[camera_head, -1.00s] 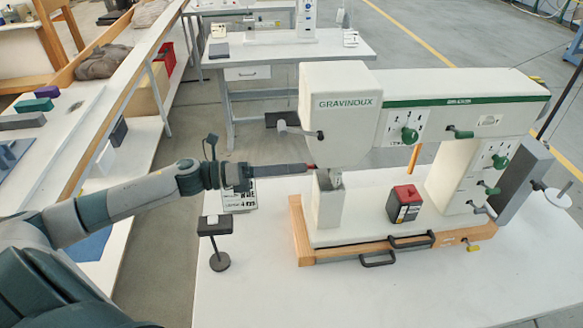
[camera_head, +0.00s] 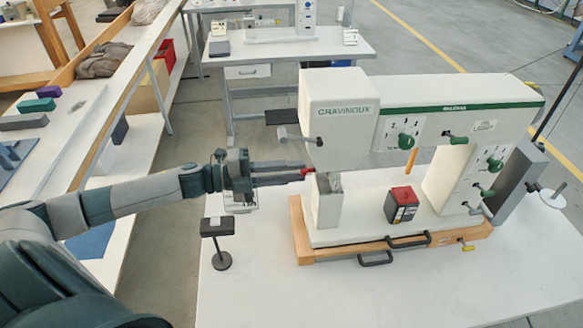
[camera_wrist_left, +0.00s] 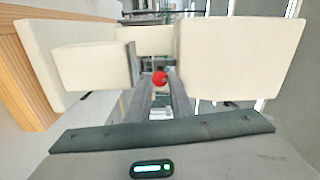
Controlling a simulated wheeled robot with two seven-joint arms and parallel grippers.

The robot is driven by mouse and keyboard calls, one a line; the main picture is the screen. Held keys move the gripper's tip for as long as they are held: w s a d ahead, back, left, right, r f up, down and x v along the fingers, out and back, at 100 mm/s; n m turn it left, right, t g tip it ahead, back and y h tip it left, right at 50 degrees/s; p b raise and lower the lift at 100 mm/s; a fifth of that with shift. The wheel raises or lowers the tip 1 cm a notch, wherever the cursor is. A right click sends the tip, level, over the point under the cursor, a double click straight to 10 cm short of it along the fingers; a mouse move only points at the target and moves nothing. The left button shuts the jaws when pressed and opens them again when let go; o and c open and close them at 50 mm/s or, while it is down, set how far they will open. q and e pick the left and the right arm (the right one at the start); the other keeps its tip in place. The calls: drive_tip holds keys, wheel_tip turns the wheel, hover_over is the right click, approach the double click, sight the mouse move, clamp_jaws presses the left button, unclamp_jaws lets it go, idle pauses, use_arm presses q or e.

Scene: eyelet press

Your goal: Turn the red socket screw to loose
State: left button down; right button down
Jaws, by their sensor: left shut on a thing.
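The red socket screw (camera_head: 306,171) shows as a small red tip at the left side of the white GRAVINOUX press, between the press head (camera_head: 338,125) and the lower post (camera_head: 326,205). My left gripper (camera_head: 300,173) comes in level from the left, with its long grey fingers shut on the screw. In the left wrist view the round red screw end (camera_wrist_left: 160,78) sits between the fingertips (camera_wrist_left: 160,84), flanked by cream press blocks. The fingers hide part of the screw, and I cannot read its setting. My right gripper is not in view.
A red-topped black box (camera_head: 401,205) stands on the press base. A wooden frame with black handles (camera_head: 408,240) edges the base. A small black stand (camera_head: 218,228) is below my left wrist. The white table front (camera_head: 400,295) is clear.

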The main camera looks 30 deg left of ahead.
use_arm(q)
drive_tip(key=shift+n+p, duration=1.5)
drive_tip(key=shift+n, duration=2.8)
drive_tip(key=c, duration=1.6)
unclamp_jaws()
drive_tip(key=shift+a, duration=0.1)
